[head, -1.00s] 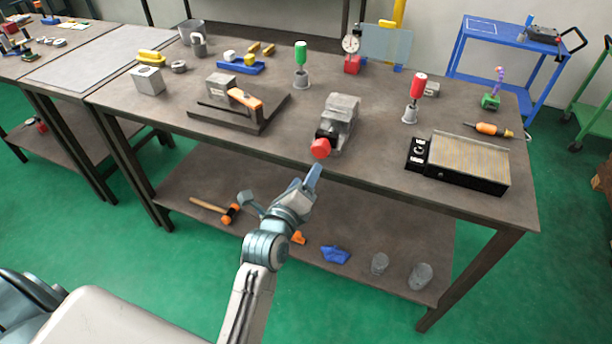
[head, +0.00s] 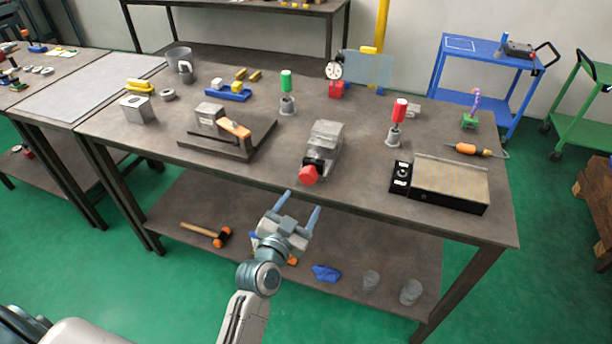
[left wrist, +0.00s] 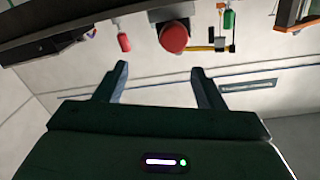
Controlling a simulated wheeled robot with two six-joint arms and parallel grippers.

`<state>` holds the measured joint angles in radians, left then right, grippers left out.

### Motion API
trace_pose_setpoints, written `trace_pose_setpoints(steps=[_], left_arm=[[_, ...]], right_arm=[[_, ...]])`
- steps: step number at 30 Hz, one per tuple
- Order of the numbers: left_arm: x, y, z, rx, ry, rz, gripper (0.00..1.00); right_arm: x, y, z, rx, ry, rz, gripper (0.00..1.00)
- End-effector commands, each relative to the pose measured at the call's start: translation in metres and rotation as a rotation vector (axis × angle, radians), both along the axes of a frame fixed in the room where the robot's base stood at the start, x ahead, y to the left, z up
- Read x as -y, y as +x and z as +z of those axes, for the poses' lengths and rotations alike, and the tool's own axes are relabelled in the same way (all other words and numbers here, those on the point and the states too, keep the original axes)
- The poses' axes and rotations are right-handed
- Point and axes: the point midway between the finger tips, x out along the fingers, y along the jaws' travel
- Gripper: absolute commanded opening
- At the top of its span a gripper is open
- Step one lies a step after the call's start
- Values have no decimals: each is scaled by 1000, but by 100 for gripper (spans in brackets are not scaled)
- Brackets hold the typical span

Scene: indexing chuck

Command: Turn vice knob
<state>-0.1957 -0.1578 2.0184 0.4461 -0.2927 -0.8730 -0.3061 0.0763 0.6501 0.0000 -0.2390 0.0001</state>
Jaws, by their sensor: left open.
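The grey vice (head: 325,146) stands near the front edge of the workbench, in the middle of the head view. Its red knob (head: 309,175) faces the front, towards me. My left gripper (head: 301,201) is open and empty, just in front of and below the knob, and apart from it. In the left wrist view the picture is turned over; the red knob (left wrist: 174,37) shows beyond and between the two spread fingers (left wrist: 158,85). My right gripper is not in view.
On the workbench (head: 250,174), a fixture with an orange handle (head: 234,129) stands left of the vice. A black-sided ribbed plate (head: 450,183) and a red-handled tool (head: 398,112) stand to its right. A lower shelf (head: 185,205) holds a hammer (head: 208,232) and other parts.

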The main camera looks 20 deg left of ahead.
Motion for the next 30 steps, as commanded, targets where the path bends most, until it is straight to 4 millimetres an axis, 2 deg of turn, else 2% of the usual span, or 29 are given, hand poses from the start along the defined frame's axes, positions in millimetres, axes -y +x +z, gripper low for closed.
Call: trace_pose_setpoints(steps=[3,14,30], left_arm=[[0,0,3,-29,-342,-6,63],[-1,-2,3,-123,-1419,-18,63],[-13,-7,-3,-220,-2998,-12,63]], right_arm=[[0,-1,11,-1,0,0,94],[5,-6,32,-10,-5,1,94],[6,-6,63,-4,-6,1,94]])
